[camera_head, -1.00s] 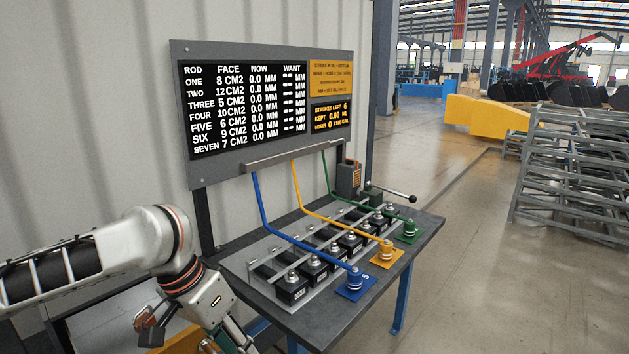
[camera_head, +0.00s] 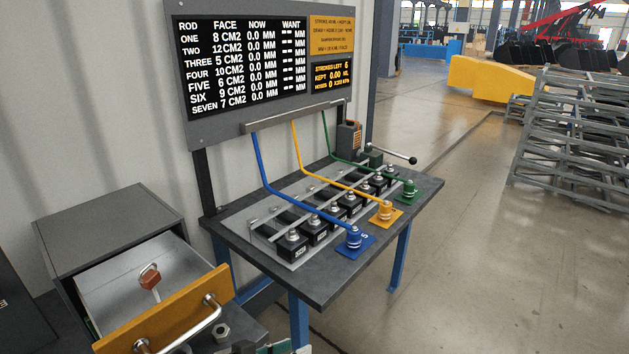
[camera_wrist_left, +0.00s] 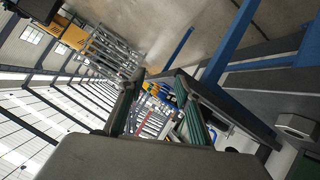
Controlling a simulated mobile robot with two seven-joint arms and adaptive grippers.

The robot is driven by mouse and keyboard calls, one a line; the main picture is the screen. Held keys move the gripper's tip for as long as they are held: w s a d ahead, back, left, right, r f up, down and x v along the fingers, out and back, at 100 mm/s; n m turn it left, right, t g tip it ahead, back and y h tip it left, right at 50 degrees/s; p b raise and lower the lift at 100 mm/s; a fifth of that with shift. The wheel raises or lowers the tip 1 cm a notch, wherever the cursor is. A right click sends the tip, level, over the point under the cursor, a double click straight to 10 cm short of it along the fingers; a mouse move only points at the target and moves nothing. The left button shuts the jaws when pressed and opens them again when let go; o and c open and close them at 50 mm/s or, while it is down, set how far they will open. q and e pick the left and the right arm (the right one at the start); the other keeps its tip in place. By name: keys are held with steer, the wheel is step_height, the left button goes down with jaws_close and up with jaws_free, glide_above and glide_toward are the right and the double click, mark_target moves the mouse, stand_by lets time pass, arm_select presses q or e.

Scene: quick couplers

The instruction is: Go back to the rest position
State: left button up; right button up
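My left gripper barely shows at the bottom edge of the head view (camera_head: 278,349), below the bench. In the left wrist view its two green-padded fingers (camera_wrist_left: 158,80) stand apart with nothing between them. My right gripper is not in view. The dark bench (camera_head: 335,285) carries a row of black blocks with metal fittings. Blue (camera_head: 353,237), yellow (camera_head: 385,211) and green (camera_head: 409,188) couplers stand on matching plates at its front edge, each with a hose of its colour.
A grey cabinet (camera_head: 105,222) has an open drawer with an orange front (camera_head: 165,315); a red-headed item (camera_head: 150,278) lies inside. A metal nut-like piece (camera_head: 221,331) is beside the drawer. The display board (camera_head: 240,70) stands behind the bench.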

arm_select(q)
steer(key=s+a+f+t+y, duration=0.1)
steer(key=s+a+f+y, duration=0.5)
steer(key=s+a+f, duration=1)
steer(key=shift+s+a+f+t+y, duration=0.3)
steer(key=shift+s+a+f+t, duration=0.1)
steer(key=shift+s+a, duration=0.2)
steer(key=shift+w, duration=0.1)
